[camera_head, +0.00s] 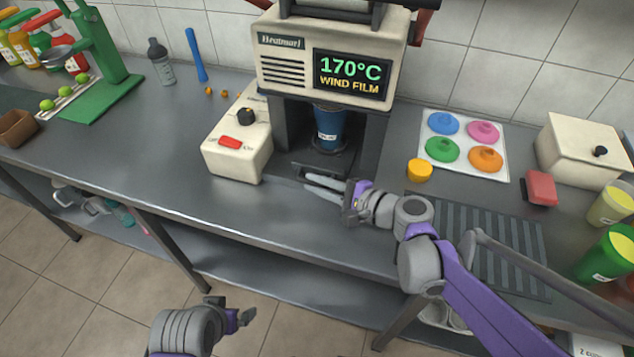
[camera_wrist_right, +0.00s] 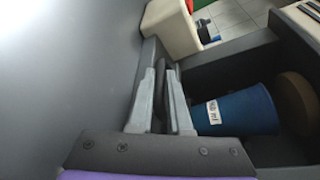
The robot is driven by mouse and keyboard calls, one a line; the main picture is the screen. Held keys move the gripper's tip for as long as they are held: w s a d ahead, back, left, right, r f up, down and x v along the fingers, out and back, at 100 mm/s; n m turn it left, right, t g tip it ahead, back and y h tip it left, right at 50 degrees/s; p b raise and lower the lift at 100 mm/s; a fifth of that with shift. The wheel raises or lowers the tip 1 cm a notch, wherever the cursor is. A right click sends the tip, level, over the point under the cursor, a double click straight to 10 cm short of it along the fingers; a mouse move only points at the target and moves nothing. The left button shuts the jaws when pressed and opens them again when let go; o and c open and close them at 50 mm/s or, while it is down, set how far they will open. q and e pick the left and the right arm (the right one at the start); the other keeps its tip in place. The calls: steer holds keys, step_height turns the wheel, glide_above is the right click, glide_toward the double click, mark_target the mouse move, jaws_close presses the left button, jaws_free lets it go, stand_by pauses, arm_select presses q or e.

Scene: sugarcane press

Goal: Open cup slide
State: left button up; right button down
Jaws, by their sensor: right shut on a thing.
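The cup slide (camera_head: 305,160) is the dark tray at the base of the cream sealing machine (camera_head: 283,42). A blue cup (camera_head: 329,130) stands upright in the machine's opening, below the heating head; it also shows in the right wrist view (camera_wrist_right: 240,110). My right gripper (camera_head: 308,183) is at the front edge of the slide. In the right wrist view its fingers (camera_wrist_right: 160,100) are closed around a thin dark part, which looks like the slide's handle. Its grip is partly hidden in the head view. My left gripper (camera_head: 232,310) is low in front of the counter, fingers apart and empty.
A cream control box (camera_head: 238,145) with a red switch stands left of the opening. A yellow piece (camera_head: 419,170) and a sheet of coloured lids (camera_head: 462,170) lie to the right, near a drain grate (camera_head: 480,240). The counter front left of my right gripper is clear.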

stand_by(0.8)
arm_select(q)
step_height(320, 180, up, 4)
steer(key=p, duration=0.3)
steer(key=shift+s+r, duration=0.1)
arm_select(e)
steer(key=s+a, duration=0.3)
steer(key=s, duration=0.6)
steer(key=s+a, duration=0.3)
steer(key=s, duration=0.6)
steer(key=shift+s+f, duration=0.15)
steer(key=shift+s, duration=0.1)
steer(key=c, duration=0.9)
jaws_free()
steer(key=shift+w, duration=0.1)
arm_select(q)
steer(key=shift+p, duration=0.3)
arm_select(e)
steer(key=shift+o, duration=0.2)
arm_select(q)
steer(key=shift+d, duration=0.1)
arm_select(e)
steer(key=shift+d, duration=0.1)
